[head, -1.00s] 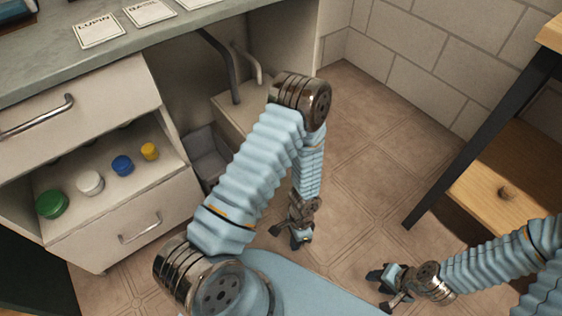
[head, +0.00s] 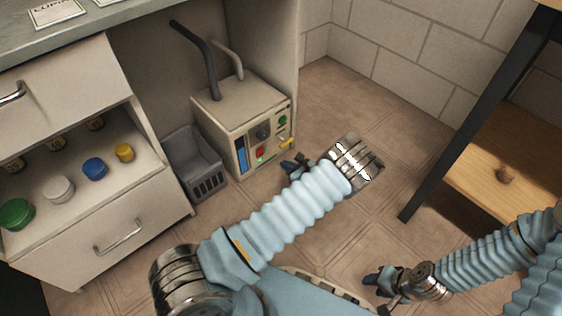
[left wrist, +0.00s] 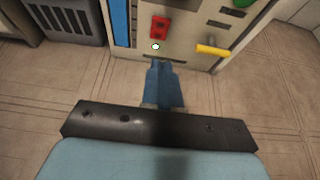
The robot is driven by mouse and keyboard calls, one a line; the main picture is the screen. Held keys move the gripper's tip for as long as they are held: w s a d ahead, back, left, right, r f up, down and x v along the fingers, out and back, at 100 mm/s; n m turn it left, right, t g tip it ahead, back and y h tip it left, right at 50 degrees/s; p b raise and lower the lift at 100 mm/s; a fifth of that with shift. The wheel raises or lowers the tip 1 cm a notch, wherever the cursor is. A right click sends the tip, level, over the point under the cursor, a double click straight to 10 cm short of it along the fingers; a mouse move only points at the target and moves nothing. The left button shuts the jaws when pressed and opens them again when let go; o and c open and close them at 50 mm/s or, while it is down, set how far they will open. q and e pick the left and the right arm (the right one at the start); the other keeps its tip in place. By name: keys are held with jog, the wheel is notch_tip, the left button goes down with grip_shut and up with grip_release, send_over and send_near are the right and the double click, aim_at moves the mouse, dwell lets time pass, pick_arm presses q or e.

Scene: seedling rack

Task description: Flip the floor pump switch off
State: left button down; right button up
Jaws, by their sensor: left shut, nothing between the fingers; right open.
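The floor pump (head: 240,115) is a cream box on the floor under the counter. Its front panel carries a red switch (head: 260,153) with a small lit green lamp (left wrist: 155,46) just below it. The red switch shows larger in the left wrist view (left wrist: 159,28). A yellow lever (left wrist: 213,50) sticks out to the right of it. My left gripper (head: 297,166) is shut and empty, low in front of the panel. In the left wrist view its fingers (left wrist: 164,75) point at the panel below the lamp; contact cannot be told. My right gripper (head: 378,285) is open and empty above the floor.
A grey slotted basket (head: 192,162) stands left of the pump. A drawer unit (head: 110,230) with jars is further left. A wooden table with a dark leg (head: 470,120) stands at the right. Tiled floor between is clear.

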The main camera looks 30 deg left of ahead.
aim_at(261, 149)
pick_arm(q)
jog(key=x, duration=0.3)
jog(key=b+x, duration=0.1)
jog(key=x, duration=0.3)
jog(key=r+x, duration=0.1)
jog(key=x, duration=0.2)
jog(key=shift+w+a+b, duration=0.2)
jog(key=shift+a+b, duration=0.15)
jog(key=shift+a, duration=0.25)
jog(key=shift+w+a, duration=0.25)
jog(key=shift+a, duration=0.3)
jog(key=shift+w+a+r+h, duration=0.1)
jog(key=shift+a+r+h, duration=0.1)
jog(key=shift+a+h, duration=0.1)
jog(key=shift+r, duration=0.1)
